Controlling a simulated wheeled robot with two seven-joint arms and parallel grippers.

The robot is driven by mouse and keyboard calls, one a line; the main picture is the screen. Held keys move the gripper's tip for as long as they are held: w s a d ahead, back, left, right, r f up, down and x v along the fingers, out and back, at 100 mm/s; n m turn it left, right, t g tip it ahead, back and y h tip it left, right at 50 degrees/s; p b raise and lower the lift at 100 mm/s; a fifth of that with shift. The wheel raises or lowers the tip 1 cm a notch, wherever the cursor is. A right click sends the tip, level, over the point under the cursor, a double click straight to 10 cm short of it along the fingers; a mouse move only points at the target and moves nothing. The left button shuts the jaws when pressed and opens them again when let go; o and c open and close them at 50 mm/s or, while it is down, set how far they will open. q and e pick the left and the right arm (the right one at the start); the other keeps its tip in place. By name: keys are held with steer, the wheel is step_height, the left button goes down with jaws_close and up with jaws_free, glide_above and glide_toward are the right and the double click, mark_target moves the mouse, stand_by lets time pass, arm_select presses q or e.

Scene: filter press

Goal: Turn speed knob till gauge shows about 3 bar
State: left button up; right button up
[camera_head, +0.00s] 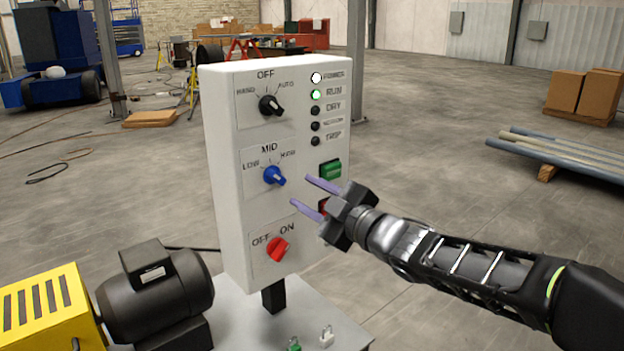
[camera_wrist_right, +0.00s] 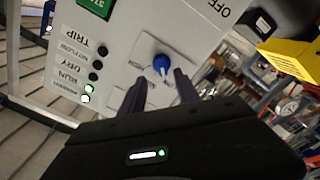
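The blue speed knob (camera_head: 274,175) sits mid-height on the white control panel (camera_head: 222,200), under the labels LOW, MID and HIGH. It also shows in the right wrist view (camera_wrist_right: 162,64), just beyond the fingertips. My right gripper (camera_head: 301,191) is open and empty, its two purple fingers pointing at the knob from the right with a gap left. In the wrist view its fingers (camera_wrist_right: 160,83) lie either side of the line to the knob. A small round white dial (camera_wrist_right: 288,107), perhaps the gauge, shows there; its reading is too small to tell. My left gripper is not in view.
A black selector knob (camera_head: 270,105) is above and a red OFF/ON knob (camera_head: 277,249) below. A green button (camera_head: 330,169) and a red one partly behind my gripper are at the right. The POWER and RUN lamps (camera_head: 316,94) are lit. A black motor (camera_head: 155,293) stands lower left.

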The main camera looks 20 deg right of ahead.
mark_target(280, 179)
steer(key=p+x, duration=0.1)
steer(key=x, duration=0.6)
steer(key=shift+w+a, duration=0.3)
jaws_close()
stand_by(0.5)
